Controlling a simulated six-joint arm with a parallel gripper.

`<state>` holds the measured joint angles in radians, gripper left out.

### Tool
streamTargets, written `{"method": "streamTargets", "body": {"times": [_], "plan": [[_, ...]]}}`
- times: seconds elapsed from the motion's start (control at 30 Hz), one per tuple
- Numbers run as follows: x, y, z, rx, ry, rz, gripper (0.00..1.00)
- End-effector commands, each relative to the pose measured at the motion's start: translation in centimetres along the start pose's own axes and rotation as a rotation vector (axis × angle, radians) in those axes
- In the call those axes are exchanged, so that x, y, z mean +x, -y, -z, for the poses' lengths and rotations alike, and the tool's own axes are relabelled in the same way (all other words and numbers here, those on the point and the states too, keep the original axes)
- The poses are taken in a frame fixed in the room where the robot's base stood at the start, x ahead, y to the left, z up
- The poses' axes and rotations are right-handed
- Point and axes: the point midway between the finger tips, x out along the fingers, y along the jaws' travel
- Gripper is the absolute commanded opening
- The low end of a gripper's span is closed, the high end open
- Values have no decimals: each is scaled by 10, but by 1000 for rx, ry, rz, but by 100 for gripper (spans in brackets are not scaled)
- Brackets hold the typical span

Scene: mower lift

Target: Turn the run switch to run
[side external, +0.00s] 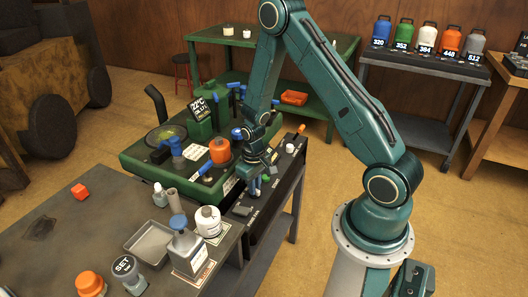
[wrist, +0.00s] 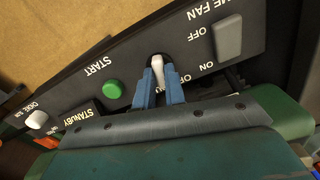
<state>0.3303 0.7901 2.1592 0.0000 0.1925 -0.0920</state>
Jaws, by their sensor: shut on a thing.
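A dark control panel (wrist: 190,62) fills the upper part of the wrist view. A small pale lever (wrist: 157,67) on it stands between the two blue fingertips of my gripper (wrist: 161,82), which is shut on it. The lever appears to be the run switch, but its own RUN marking is not readable. A STANDBY label (wrist: 78,125) shows at the lower left, partly covered by my gripper's body. In the side external view my gripper (side external: 257,184) reaches down to the dark panel bench (side external: 283,214), and the lever is hidden there.
A green START button (wrist: 113,90) is left of the fingers, and a grey fume fan switch (wrist: 228,36) is right. A white knob (wrist: 37,119) is at the panel's far left. The green machine bed (side external: 135,157) with an orange cap (side external: 220,150) stands beside the panel.

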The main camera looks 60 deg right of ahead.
Motion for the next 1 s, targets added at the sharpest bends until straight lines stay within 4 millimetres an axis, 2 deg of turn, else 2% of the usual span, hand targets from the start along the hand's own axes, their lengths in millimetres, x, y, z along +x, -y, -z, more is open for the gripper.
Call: {"method": "streamTargets", "body": {"times": [0.2,0.4,0.97,1.0], "plan": [[-1,0,0,165,0,0,0],[-1,0,0,260,-1,0,0],[-1,0,0,303,-1,0,0],[-1,0,0,303,-1,0,18]]}}
